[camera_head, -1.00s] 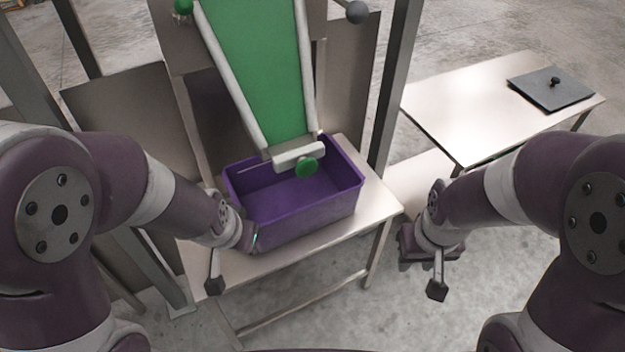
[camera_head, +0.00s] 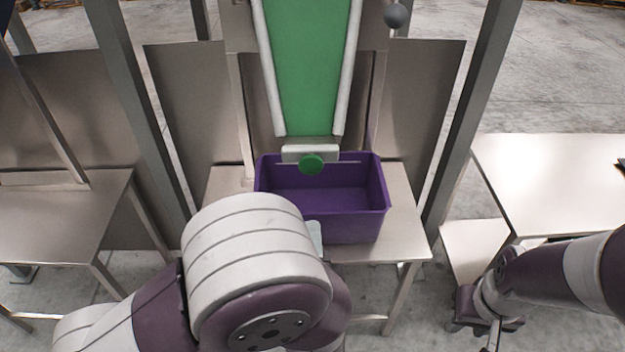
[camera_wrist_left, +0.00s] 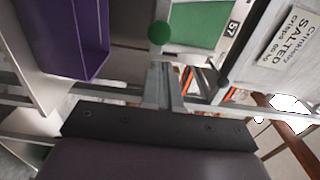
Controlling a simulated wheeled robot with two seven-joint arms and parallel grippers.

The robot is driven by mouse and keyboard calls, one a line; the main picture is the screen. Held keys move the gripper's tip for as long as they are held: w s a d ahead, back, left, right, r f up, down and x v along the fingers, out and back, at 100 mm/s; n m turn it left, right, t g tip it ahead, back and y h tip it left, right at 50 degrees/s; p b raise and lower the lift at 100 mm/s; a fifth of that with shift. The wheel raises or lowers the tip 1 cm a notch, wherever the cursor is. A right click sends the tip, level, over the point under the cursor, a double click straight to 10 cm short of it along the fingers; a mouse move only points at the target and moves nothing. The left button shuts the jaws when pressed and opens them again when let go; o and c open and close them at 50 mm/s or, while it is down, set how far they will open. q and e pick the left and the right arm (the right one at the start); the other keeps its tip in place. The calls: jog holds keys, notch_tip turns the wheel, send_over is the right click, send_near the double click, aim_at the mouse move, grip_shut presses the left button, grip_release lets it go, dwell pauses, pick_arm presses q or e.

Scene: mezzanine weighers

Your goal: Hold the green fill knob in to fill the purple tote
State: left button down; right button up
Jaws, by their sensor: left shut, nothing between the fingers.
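The purple tote (camera_head: 345,226) stands on a small metal table under the green chute, and the part of its inside that shows looks bare. The round green fill knob (camera_head: 311,164) sits on a pale block at the chute's lower end, above the tote's opening. In the left wrist view the knob (camera_wrist_left: 159,32) is just beyond my left gripper (camera_wrist_left: 164,68), with a gap in the picture. That gripper is shut and empty; the tote (camera_wrist_left: 75,40) is to its left.
The green chute (camera_head: 305,70) rises behind the tote between metal panels and posts. A grey ball-ended lever (camera_head: 396,15) is at its upper right. Metal tables stand left (camera_head: 60,215) and right (camera_head: 550,180). A sign reading "SALTED" (camera_wrist_left: 292,45) shows in the left wrist view.

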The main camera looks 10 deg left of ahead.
aim_at(310, 165)
pick_arm(q)
jog(key=x, duration=1.4)
jog(key=shift+d, duration=0.1)
jog(key=x, duration=0.3)
jog(key=shift+w, duration=0.2)
jog(key=shift+r, duration=0.1)
jog(key=shift+r, duration=0.25)
dwell(5.7)
